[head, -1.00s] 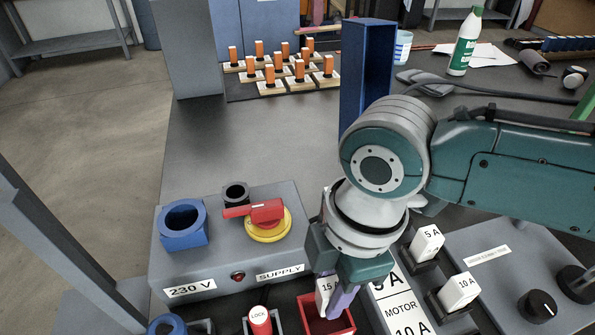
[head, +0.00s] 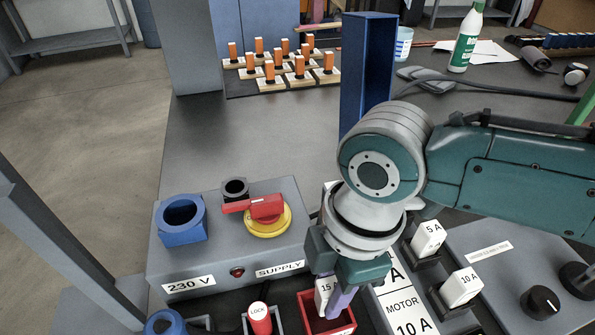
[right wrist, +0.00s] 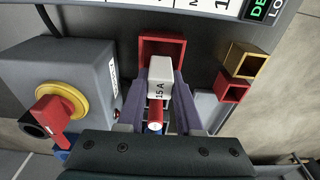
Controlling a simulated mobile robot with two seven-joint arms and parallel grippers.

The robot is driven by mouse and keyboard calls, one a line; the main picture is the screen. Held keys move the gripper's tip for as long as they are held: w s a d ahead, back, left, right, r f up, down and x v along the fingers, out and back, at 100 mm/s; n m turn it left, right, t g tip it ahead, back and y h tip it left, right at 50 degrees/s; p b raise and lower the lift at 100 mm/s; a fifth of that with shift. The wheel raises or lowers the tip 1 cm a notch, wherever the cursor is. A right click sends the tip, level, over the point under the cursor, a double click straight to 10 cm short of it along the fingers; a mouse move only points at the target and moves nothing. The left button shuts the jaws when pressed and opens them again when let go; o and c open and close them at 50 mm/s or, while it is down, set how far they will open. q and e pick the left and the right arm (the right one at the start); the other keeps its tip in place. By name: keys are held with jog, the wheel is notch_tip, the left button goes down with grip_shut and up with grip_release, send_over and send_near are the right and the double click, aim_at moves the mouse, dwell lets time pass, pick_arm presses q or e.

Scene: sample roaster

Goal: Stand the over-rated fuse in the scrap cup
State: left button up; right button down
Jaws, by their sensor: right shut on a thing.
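My right gripper (head: 338,296) is shut on a white fuse marked 15 A (head: 324,293). The fuse also shows between the fingers in the right wrist view (right wrist: 160,76). The fuse is at the red square cup (head: 307,308), over its near side in the right wrist view (right wrist: 176,46). Fingers and fuse hide part of the cup, and I cannot tell whether the fuse's lower end is inside or just above it. My left gripper is not in view.
A grey supply box (head: 215,255) with a red-yellow switch (head: 268,215) stands left. A red LOCK piece (head: 259,318) is beside the cup. White 5 A (head: 428,238) and 10 A (head: 461,287) fuses stand right. A tall blue bin (head: 366,70) stands behind.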

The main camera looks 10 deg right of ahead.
jog(key=shift+f+b, duration=1.2)
jog(key=shift+f, duration=0.4)
jog(key=c, duration=1)
grip_release()
jog(key=shift+c, duration=0.2)
jog(key=o, duration=0.5)
jog(key=shift+r, duration=0.1)
jog(key=shift+o, duration=0.2)
jog(key=r+p, duration=0.1)
jog(key=r, duration=0.2)
jog(key=r+p, duration=0.1)
jog(key=r, duration=0.2)
jog(key=d+r+p, duration=0.1)
jog(key=r+p, duration=0.1)
jog(key=r, duration=0.1)
jog(key=shift+d+r, duration=0.1)
jog(key=shift+r, duration=0.25)
